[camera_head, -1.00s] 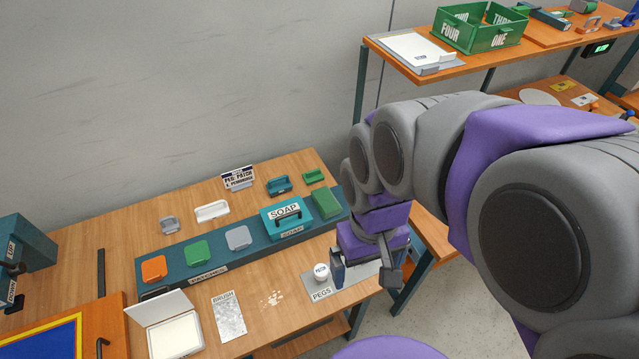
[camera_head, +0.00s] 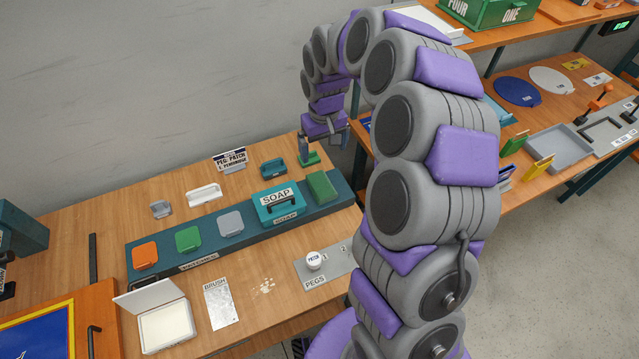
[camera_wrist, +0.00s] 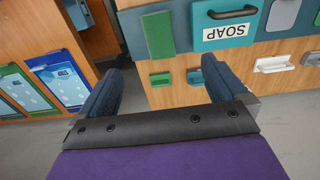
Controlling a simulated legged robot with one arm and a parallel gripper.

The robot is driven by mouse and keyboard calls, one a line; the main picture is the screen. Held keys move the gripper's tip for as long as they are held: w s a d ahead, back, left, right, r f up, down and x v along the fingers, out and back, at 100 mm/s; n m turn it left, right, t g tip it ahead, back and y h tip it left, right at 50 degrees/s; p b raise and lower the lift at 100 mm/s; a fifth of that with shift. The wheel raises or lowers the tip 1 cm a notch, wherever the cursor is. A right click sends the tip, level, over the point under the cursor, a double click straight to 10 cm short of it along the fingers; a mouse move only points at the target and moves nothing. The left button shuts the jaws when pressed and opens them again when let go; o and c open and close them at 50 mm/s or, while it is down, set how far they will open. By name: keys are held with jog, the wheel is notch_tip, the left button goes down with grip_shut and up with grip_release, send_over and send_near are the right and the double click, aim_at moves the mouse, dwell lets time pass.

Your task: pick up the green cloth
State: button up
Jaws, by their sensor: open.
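The green cloth appears to be the folded green block (camera_head: 321,187) lying at the right end of the teal strip, beside the teal SOAP box (camera_head: 279,205). The same green block (camera_wrist: 158,34) shows in the wrist view, top centre, beyond my fingertips. My gripper (camera_head: 325,148) is open and empty over the table's back right corner, behind the block and apart from it. In the wrist view my gripper (camera_wrist: 162,82) has a small green holder (camera_wrist: 160,79) between its spread fingers. Whether it touches the holder cannot be told.
A teal holder (camera_head: 273,168), a white tray (camera_head: 204,195) and a PEG PATCH sign (camera_head: 230,160) stand along the back. An orange patch (camera_head: 145,256), a green patch (camera_head: 188,238) and a grey patch (camera_head: 230,223) lie on the strip. A wall rises behind.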

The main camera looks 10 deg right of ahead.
jog(key=b, duration=0.3)
send_over(322, 185)
jog(key=s, duration=0.1)
notch_tip(322, 185, down, 12)
jog(key=shift+a, duration=0.1)
jog(key=shift+d+f, duration=0.35)
jog(key=shift+f, duration=0.2)
jog(key=f, duration=0.1)
jog(key=f+b, duration=0.1)
jog(key=f, duration=0.2)
jog(key=shift+w+a+f+b, duration=0.3)
jog(key=shift+w+a+f, duration=0.05)
jog(key=shift+w+a, duration=0.05)
jog(key=shift+d, duration=0.2)
jog(key=shift+c, duration=0.5)
jog(key=c, duration=1.1)
jog(key=shift+r, duration=0.1)
jog(key=shift+c, duration=0.2)
